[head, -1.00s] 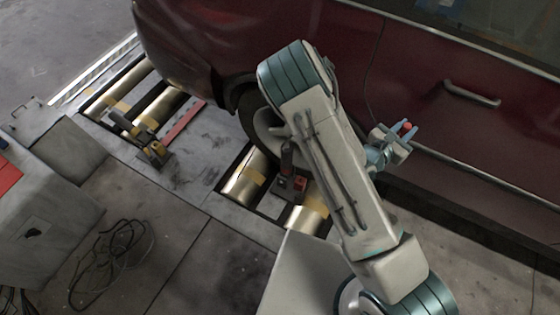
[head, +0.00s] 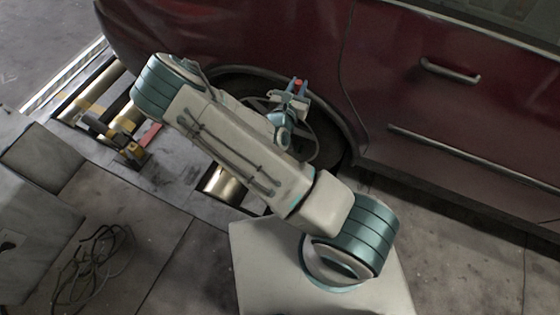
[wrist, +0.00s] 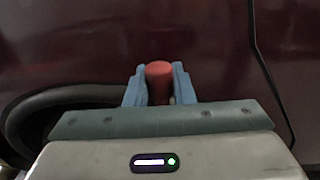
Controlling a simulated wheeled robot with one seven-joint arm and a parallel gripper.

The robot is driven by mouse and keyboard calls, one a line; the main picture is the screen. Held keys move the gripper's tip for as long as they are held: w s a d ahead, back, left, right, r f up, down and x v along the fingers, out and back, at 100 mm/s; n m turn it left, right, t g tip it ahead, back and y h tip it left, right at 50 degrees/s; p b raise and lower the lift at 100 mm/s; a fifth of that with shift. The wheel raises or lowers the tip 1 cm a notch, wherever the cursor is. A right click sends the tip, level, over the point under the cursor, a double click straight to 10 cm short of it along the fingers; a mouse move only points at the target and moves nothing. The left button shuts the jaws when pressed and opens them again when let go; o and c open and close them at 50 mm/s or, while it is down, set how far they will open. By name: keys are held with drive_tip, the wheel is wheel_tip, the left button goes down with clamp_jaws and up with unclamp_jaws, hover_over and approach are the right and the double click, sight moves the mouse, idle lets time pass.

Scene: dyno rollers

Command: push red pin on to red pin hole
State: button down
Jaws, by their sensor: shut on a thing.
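My gripper (head: 298,87) is in front of the dark red car's wheel arch in the head view. Its blue fingers are shut on the red pin (head: 299,83), whose top shows between the fingertips. In the wrist view the red pin (wrist: 159,80) stands upright between the two blue fingers (wrist: 160,86). Its lower part is partly hidden by the gripper. The red pin hole is not visible; my arm covers much of the roller area in the head view.
The dark red car (head: 240,35) stands close beyond my gripper. Loose black cables (head: 100,250) lie on the floor at lower left. Open floor shows at bottom centre-left.

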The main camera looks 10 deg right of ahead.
drive_tip(key=shift+m+g+h, duration=0.3)
drive_tip(key=shift+g+h, duration=0.1)
drive_tip(key=shift+h, duration=0.1)
drive_tip(key=w+a+f+b, duration=0.1)
drive_tip(key=f+b, duration=1.1)
drive_tip(key=f, duration=0.6)
drive_tip(key=w+a+f+b, duration=0.1)
drive_tip(key=f+b, duration=1.1)
drive_tip(key=f, duration=0.7)
drive_tip(key=w+a+f+b, duration=0.1)
drive_tip(key=f+b, duration=1.1)
drive_tip(key=f, duration=0.7)
drive_tip(key=shift+w+f, duration=0.1)
drive_tip(key=shift+f, duration=0.15)
drive_tip(key=shift+w+a+f+p, duration=0.1)
drive_tip(key=shift+f+p, duration=0.3)
drive_tip(key=shift+p, duration=0.1)
drive_tip(key=shift+f, duration=0.6)
drive_tip(key=c, duration=1.1)
unclamp_jaws()
drive_tip(key=shift+c, duration=0.2)
